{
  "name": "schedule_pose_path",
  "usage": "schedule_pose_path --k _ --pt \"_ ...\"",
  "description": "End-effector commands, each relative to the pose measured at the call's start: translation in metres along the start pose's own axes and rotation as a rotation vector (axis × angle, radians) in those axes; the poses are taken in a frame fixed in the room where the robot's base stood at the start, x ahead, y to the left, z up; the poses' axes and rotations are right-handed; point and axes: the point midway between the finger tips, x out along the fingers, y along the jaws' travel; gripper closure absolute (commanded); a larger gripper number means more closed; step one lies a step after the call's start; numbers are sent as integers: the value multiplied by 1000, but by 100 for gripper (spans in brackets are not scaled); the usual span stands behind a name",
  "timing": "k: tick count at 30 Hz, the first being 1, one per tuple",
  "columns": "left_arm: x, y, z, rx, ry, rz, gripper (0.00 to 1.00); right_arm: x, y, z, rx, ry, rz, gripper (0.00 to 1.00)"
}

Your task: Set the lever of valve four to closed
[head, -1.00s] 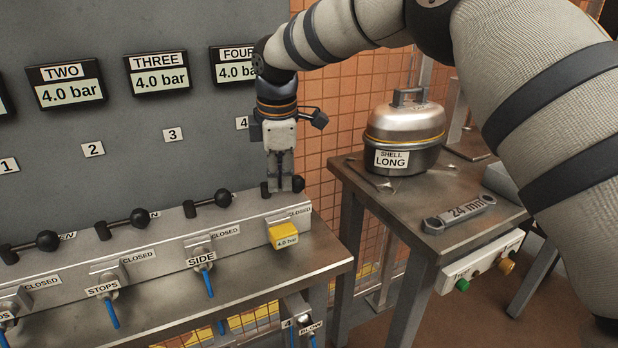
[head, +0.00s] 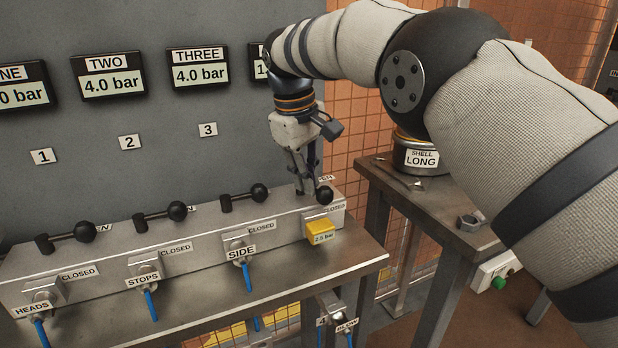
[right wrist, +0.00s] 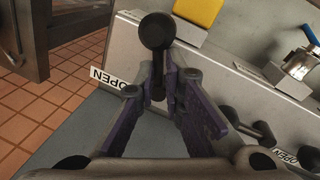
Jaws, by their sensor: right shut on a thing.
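The lever of valve four, a short black handle with a ball knob (head: 325,196), is at the right end of the grey valve block (head: 190,235). It points right and somewhat toward the block's front edge, angled away from the other levers. My right gripper (head: 305,186) reaches down over it and is shut on the handle. In the right wrist view the ball knob (right wrist: 156,31) sticks out beyond the fingers, and an OPEN label (right wrist: 104,77) lies to its left. A CLOSED label (head: 322,212) is on the block's front edge below the knob. My left gripper is not in view.
Several similar levers, such as that of valve three (head: 244,197), stand to the left. The four display (head: 261,68) is mostly hidden by my arm. A side table (head: 440,212) stands right.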

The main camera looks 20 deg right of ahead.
Motion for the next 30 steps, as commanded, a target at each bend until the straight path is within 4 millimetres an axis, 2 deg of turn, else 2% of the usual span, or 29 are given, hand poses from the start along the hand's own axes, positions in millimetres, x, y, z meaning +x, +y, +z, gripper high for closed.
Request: schedule_pose_path --k 1,15,30 --pt "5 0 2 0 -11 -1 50 5 2 1 39 -14 5 100" --pt "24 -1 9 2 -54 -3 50 5 0 1 322 -73 5 100" --pt "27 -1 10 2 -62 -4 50 4 0 3 389 -90 4 100"
